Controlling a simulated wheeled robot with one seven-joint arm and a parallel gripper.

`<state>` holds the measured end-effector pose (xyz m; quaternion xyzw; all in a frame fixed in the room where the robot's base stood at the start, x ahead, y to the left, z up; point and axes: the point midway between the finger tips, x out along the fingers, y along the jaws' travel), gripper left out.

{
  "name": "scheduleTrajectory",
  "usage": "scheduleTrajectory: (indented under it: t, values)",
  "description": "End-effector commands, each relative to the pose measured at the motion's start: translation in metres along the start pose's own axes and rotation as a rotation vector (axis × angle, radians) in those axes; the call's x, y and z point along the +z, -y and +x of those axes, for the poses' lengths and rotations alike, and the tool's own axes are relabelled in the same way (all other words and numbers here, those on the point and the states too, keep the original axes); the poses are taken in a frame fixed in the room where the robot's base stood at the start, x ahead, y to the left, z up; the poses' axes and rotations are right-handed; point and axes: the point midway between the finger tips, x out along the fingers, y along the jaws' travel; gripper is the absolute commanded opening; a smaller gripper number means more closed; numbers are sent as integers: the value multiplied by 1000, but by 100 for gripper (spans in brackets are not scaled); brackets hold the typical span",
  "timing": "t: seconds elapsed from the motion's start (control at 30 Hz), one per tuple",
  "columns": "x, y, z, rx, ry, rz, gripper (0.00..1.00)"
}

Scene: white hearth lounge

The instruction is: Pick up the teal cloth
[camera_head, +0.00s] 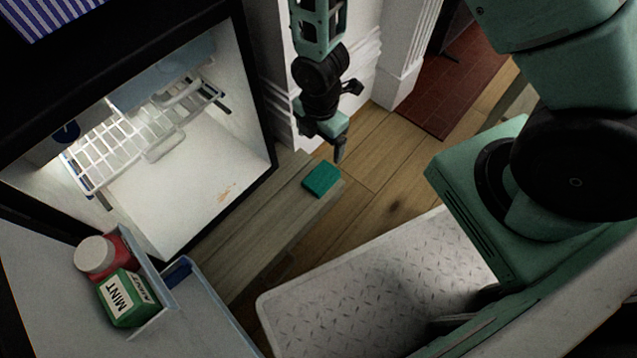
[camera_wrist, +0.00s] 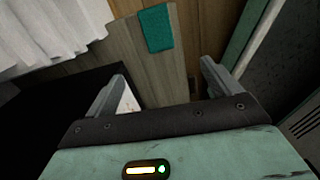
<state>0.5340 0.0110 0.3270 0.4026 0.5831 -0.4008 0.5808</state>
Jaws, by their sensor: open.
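The teal cloth (camera_head: 320,179) is a small folded rectangle. It lies flat near the right end of a grey wooden ledge (camera_head: 262,222) in front of the open fridge. My gripper (camera_head: 338,150) is above and slightly behind the cloth in the head view, apart from it. In the wrist view the cloth (camera_wrist: 156,29) shows at the top middle, beyond the two spread fingers. My gripper (camera_wrist: 160,90) is open with nothing between its fingers.
The open fridge (camera_head: 258,130) has a wire rack (camera_head: 130,135) inside. Its door shelf holds a green mint box (camera_head: 128,298) and a red jar with a white lid (camera_head: 97,257). White fireplace trim (camera_head: 392,85) stands behind my gripper. Wooden floor (camera_head: 395,190) lies right of the ledge.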

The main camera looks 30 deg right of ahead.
Motion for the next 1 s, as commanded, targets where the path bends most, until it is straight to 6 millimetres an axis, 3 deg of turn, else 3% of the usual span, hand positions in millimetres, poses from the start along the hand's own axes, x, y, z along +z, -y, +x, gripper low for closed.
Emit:
scheduleTrajectory:
  t: [0.03, 0.27, 0.63, 1.0]
  values:
    - [2, 1, 12, -2, 2, -15, 89]
    - [4, 1, 41, -2, 4, -33, 89]
    - [4, 1, 118, -3, 4, -32, 89]
    - [6, 0, 144, 0, 4, -30, 89]
